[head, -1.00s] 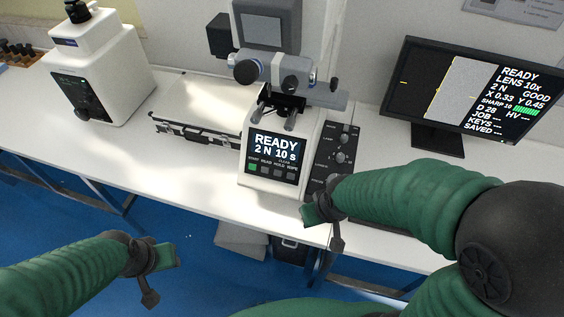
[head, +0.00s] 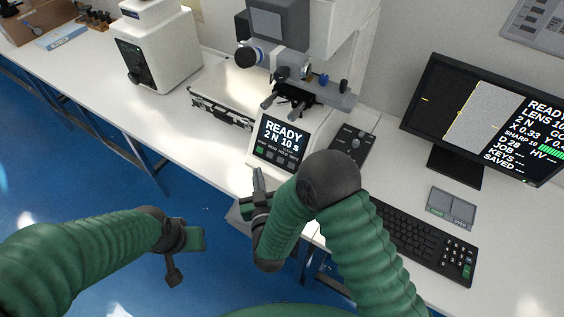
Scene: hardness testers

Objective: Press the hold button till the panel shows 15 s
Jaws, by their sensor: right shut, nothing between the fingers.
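The hardness tester's panel (head: 281,141) reads READY, 2 N, 10 s. A row of small buttons lies under the text, with a green one at its left end. The hold button (head: 279,158) is a grey one further right in that row; its label is small and blurred here. My right gripper (head: 257,174) is shut and empty, in front of the panel's lower left, with its fingers pointing up. It looks apart from the buttons.
The tester's stage and objective turret (head: 285,72) stand above the panel. A knob box (head: 352,143) is right of it. A monitor (head: 480,115), a keyboard (head: 420,238) and a small two-key pad (head: 452,207) are at right.

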